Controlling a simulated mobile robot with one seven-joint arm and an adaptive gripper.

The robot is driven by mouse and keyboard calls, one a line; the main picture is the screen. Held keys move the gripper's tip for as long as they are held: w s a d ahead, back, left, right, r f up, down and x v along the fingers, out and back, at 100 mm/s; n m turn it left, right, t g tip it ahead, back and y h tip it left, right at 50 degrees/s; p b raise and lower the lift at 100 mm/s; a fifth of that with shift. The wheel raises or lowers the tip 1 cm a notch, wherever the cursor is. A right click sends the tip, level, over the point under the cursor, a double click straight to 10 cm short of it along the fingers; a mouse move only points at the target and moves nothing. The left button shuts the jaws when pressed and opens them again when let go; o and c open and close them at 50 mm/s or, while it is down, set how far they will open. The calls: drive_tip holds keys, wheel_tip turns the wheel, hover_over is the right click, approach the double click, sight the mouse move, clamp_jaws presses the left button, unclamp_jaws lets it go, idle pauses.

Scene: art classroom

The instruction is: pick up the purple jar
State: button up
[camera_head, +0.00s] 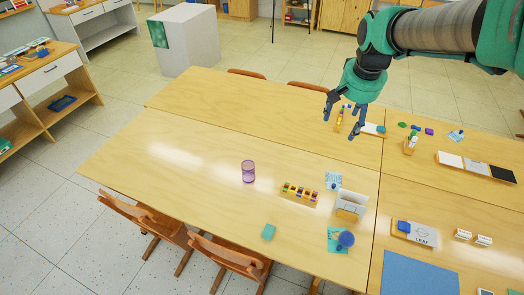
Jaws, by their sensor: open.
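The purple jar (248,172) is a small translucent cylinder. It stands upright on the wooden table (160,150), near the middle of the picture, with bare tabletop around it. My gripper (340,121) is open, with its dark fingers pointing down over the table, up and to the right of the jar. It is well apart from the jar. Part of the tabletop behind my gripper is hidden by it.
A wooden block holder with coloured pieces (299,194) stands right of the jar, then a white holder (351,204). Chairs (229,256) are tucked at the front. The tabletop left of the jar is clear.

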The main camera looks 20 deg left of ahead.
drive_tip(key=w+a+f, duration=0.6)
drive_tip(key=a+f, duration=0.1)
drive_tip(key=a, duration=0.3)
drive_tip(key=g+h+p, duration=0.1)
drive_tip(key=g+p, duration=0.1)
drive_tip(key=g, duration=0.1)
hover_over(248, 171)
drive_tip(key=w+a, duration=0.2)
drive_tip(key=w, duration=0.1)
wheel_tip(248, 171, down, 28)
drive_tip(key=shift+d+f+n, duration=0.2)
drive_tip(key=shift+n, duration=0.2)
drive_tip(key=shift+f+b, duration=0.35)
drive_tip(key=shift+f, duration=4)
drive_tip(key=shift+s+d+f, duration=0.1)
drive_tip(key=shift+f, duration=1.2)
drive_tip(key=shift+s+d+f, duration=0.1)
drive_tip(key=shift+f, duration=1.15)
